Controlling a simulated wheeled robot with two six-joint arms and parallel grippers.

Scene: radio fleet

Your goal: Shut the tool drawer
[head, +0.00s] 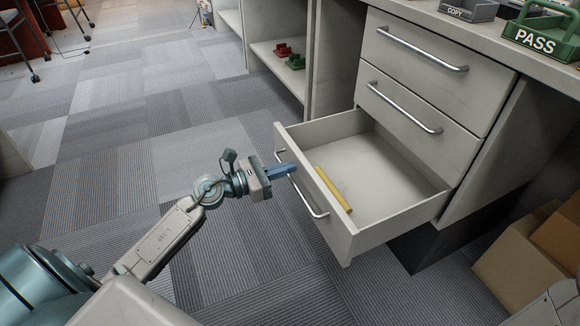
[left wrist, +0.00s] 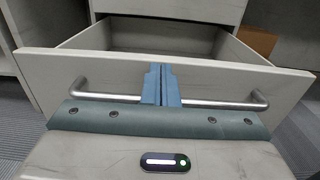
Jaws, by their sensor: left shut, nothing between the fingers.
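The tool drawer (head: 395,212) is the bottom drawer of the grey cabinet and stands pulled well out. A yellow bar-shaped object (head: 333,189) lies inside it near the front panel. My left gripper (head: 292,167) is shut and empty, with its blue fingers at the drawer's front panel beside the handle (head: 308,197). In the left wrist view the shut fingers (left wrist: 161,84) stand in front of the middle of the handle (left wrist: 215,102) and the drawer front (left wrist: 222,80). I cannot tell whether they touch. My right gripper is not in view.
Two shut drawers (head: 424,88) sit above the open one. Cardboard boxes (head: 520,262) stand on the floor to the right. A green PASS tray (head: 541,36) and a grey COPY tray (head: 468,8) are on the counter. An open shelf (head: 277,74) holds red and green items. The carpet left of the drawer is clear.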

